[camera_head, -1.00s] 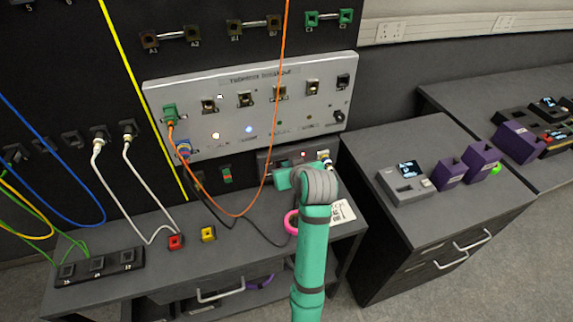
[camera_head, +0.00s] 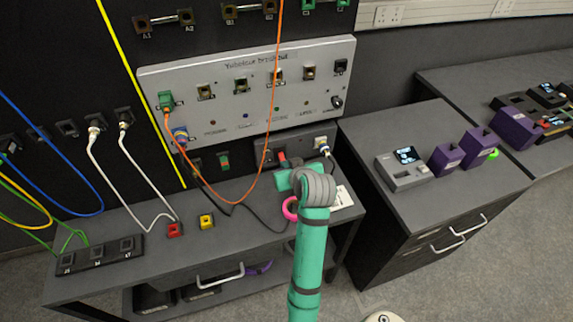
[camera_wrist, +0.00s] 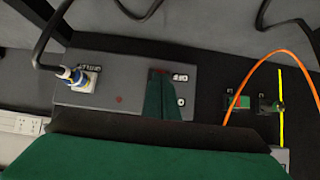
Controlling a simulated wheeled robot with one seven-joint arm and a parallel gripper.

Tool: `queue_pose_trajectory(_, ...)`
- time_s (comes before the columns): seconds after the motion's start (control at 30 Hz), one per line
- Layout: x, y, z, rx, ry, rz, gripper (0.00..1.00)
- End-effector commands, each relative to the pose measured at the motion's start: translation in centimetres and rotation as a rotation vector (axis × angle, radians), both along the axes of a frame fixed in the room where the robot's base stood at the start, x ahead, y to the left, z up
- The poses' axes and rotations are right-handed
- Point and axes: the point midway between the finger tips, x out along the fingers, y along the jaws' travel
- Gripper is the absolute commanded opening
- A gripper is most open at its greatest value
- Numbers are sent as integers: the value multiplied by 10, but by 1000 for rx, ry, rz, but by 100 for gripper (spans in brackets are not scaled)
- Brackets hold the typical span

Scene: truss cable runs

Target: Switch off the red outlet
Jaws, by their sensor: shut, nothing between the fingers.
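A grey outlet box (camera_head: 309,146) with a red switch (camera_head: 282,157) is fixed low on the back wall, under the breakout panel. A plug with a white and blue collar (camera_head: 323,148) is in its right side. The wrist view shows the box (camera_wrist: 105,97) upside down, with the plug (camera_wrist: 82,78) at left and a small dark red lamp (camera_wrist: 120,99). My gripper (camera_wrist: 160,92) is shut and empty. Its green fingers reach over the switch and hide most of it; contact cannot be told. In the head view my wrist hides part of the gripper.
The breakout panel (camera_head: 250,92) above has dark lamps. An orange cable (camera_head: 270,130) hangs left of my arm. A pink ring (camera_head: 290,209) and white card (camera_head: 342,197) lie beside my wrist. Red (camera_head: 174,230) and yellow (camera_head: 206,222) blocks stand on the desk at left.

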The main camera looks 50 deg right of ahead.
Motion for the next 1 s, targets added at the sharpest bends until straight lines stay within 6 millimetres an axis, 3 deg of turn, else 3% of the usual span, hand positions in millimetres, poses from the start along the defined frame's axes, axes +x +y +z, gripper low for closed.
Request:
queue_pose_trajectory(0.8, 0, 0, 18, -1, -1, -1, 0)
queue_pose_trajectory(1.0, -4, 3, 36, -4, -4, 0, 0)
